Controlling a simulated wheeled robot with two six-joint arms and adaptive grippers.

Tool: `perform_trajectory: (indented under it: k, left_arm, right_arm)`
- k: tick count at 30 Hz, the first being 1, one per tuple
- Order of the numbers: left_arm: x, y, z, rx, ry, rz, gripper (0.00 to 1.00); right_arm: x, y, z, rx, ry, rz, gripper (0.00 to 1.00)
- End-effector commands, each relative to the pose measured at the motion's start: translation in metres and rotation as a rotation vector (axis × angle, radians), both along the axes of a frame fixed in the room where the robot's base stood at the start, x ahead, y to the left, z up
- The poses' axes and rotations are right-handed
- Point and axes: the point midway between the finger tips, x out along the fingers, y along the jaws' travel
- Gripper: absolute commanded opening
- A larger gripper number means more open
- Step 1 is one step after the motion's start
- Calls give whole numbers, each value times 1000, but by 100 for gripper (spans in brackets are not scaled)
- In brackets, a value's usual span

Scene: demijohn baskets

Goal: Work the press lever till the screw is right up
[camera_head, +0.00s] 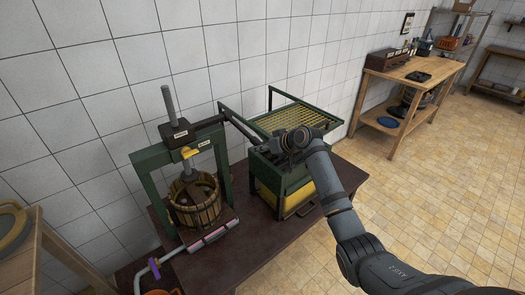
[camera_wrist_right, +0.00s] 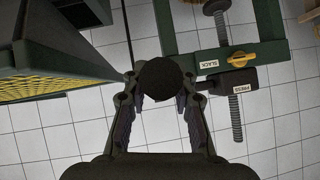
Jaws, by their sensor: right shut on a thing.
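The press (camera_head: 139,185) has a green frame on the left of the head view. Its grey screw (camera_head: 169,103) stands up above the black ratchet box (camera_head: 178,133); the screw also shows in the wrist view (camera_wrist_right: 237,122). A dark press lever (camera_head: 236,124) runs from the box to the right. My right gripper (camera_head: 288,141) is at the lever's far end. In the wrist view its fingers (camera_wrist_right: 160,98) are shut on the round black lever end (camera_wrist_right: 162,78). A yellow pawl (camera_wrist_right: 241,60) sits beside the "SLACK" label. My left gripper is out of view.
A slatted wooden basket (camera_head: 197,212) stands inside the press frame. A green rack with a yellow mesh (camera_head: 290,118) stands right of the press, close to my right gripper. A wooden side table (camera_head: 418,86) is farther back. The tiled floor at right is clear.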

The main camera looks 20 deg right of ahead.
Motion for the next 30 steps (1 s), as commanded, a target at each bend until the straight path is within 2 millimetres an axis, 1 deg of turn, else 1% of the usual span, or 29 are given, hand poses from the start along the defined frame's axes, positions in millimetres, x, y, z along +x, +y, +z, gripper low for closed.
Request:
perform_trajectory:
  k: [1,6,9,15,25,26,30]
  left_arm:
    - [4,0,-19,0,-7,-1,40]
    - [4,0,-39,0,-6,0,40]
    - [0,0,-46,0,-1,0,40]
    - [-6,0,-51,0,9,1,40]
    - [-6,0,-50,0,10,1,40]
    - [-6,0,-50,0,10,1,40]
    - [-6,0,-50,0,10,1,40]
  right_arm:
    - [-1,0,-21,6,-12,0,0]
    - [2,1,-35,30,-78,1,0]
    - [3,2,-39,37,-100,1,0]
    - [4,2,-41,45,-119,1,0]
    - [4,2,-40,46,-118,2,0]
    - [4,2,-40,45,-118,1,31]
    - [5,2,-39,46,-122,1,50]
